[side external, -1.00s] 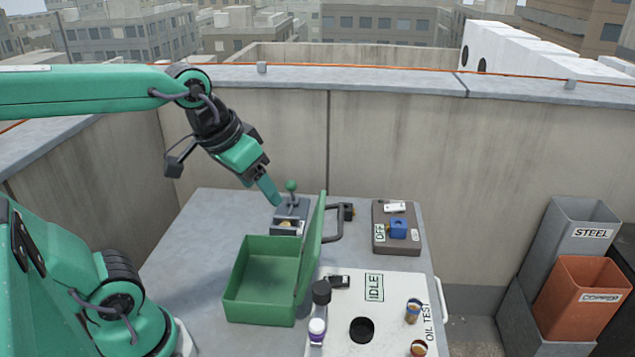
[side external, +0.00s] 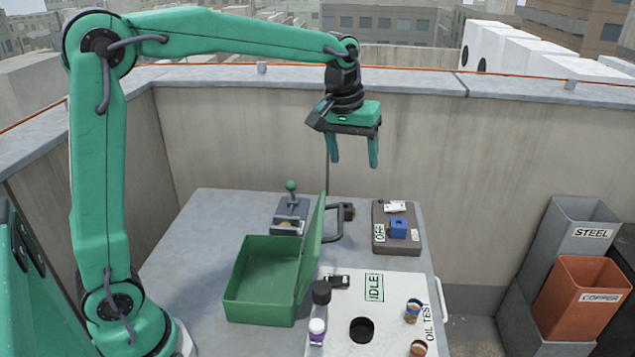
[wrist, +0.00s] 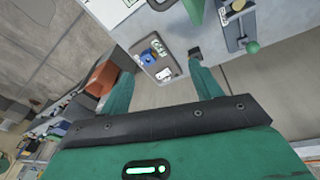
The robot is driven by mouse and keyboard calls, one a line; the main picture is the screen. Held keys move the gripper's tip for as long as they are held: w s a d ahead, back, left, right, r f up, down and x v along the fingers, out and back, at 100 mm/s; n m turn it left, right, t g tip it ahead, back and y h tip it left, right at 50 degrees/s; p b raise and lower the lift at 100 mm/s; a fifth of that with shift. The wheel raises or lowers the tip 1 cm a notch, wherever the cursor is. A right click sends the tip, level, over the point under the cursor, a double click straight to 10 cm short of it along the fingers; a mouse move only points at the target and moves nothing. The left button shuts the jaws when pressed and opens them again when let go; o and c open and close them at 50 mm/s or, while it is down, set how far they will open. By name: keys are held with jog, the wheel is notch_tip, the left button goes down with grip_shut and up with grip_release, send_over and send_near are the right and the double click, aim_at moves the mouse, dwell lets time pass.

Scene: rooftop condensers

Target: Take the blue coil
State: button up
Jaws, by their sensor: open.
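The blue coil (side external: 398,227) is a small blue block-like piece on a dark grey-brown base (side external: 411,247) marked OFF, at the back right of the table. It also shows in the wrist view (wrist: 147,57), ahead of and between my fingers. My gripper (side external: 352,165) is open and empty, pointing down, above and to the left of the coil and well clear of the table. Its two green fingers also show in the wrist view (wrist: 163,85). Nothing hides the coil in the side view.
A green case (side external: 262,312) stands open on the table, its lid upright. A lever box (side external: 291,212) stands behind it. A white oil-test panel (side external: 385,322) marked IDLE holds small containers. STEEL (side external: 578,212) and COPPER (side external: 590,285) bins stand right of the table. A wall runs behind.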

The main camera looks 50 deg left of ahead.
jog(key=w+d+f+n+g, duration=0.1)
jog(key=w+f+n, duration=0.1)
jog(key=w+f, duration=0.5)
jog(key=n+g, duration=0.1)
jog(key=n, duration=0.1)
send_over(398, 226)
jog(key=f, duration=0.8)
jog(key=shift+w+a+f, duration=0.1)
jog(key=shift+w+a, duration=0.1)
jog(key=shift+w, duration=0.1)
jog(key=shift+w+f, duration=0.15)
jog(key=shift+f, duration=0.15)
jog(key=shift+f, duration=0.1)
jog(key=shift+f, duration=1.2)
jog(key=shift+f, duration=0.1)
jog(key=shift+f, duration=2.5)
jog(key=shift+c, duration=0.4)
